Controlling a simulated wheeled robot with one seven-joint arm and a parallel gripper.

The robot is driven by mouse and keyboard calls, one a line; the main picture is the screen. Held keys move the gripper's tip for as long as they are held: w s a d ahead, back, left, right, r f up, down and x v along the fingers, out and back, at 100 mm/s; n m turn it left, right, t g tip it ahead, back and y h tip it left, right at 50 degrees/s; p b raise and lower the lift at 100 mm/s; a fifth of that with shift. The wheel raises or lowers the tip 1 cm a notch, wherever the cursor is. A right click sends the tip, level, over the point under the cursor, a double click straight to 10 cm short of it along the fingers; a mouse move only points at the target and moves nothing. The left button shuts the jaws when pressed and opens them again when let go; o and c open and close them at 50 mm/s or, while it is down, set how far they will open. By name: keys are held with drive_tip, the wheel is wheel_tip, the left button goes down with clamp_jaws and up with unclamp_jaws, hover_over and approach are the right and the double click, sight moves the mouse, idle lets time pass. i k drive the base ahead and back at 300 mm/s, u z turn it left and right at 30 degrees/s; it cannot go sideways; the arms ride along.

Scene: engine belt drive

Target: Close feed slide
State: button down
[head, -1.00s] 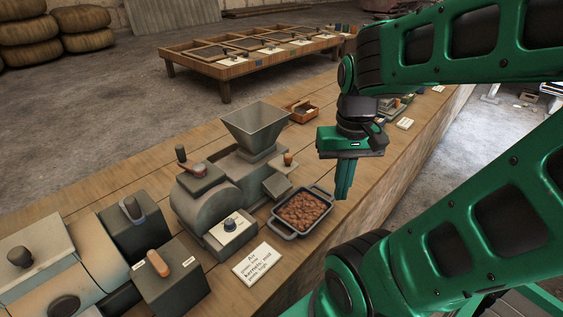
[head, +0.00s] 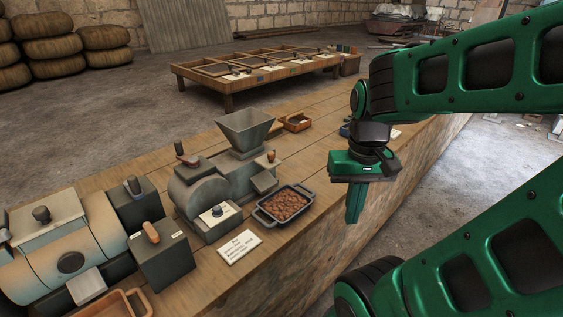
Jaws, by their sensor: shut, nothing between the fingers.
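A grey mill (head: 207,188) stands on the wooden bench with a square funnel hopper (head: 246,130) on top. A small brown knob (head: 271,156) sticks up at the right, just below the hopper; it may be the handle of the feed slide, but the slide plate itself is too small to make out.
A dark tray of brown kernels (head: 258,213) sits under the mill's spout, beside a white card (head: 240,247). A drum machine (head: 70,245) and a control box (head: 163,262) stand at left. A small wooden box (head: 296,124) lies behind. A low wooden frame table (head: 232,97) stands beyond.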

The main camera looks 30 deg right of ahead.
sight(269, 161)
drive_tip(key=u, duration=3.2)
drive_tip(key=i, duration=0.55)
drive_tip(key=z, duration=3)
